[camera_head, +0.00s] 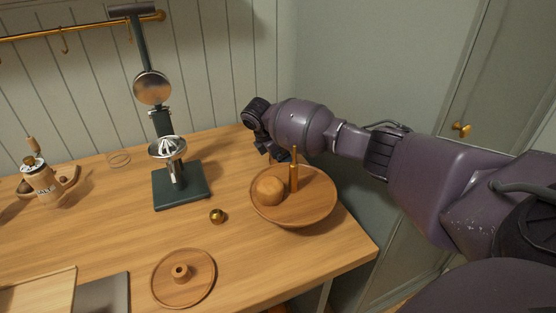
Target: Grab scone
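A round golden-brown scone (269,189) sits in a shallow wooden bowl (311,211) at the right end of the counter. A thin brass-coloured post stands up from the bowl just right of the scone. My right arm comes in from the right. Its dark gripper end (262,132) is behind and above the bowl, apart from the scone. My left gripper is not in view.
A green citrus press (181,186) stands left of the bowl. A small brass ball (217,216) lies between them. A round wooden plate (203,284) is at the front. A wall is behind.

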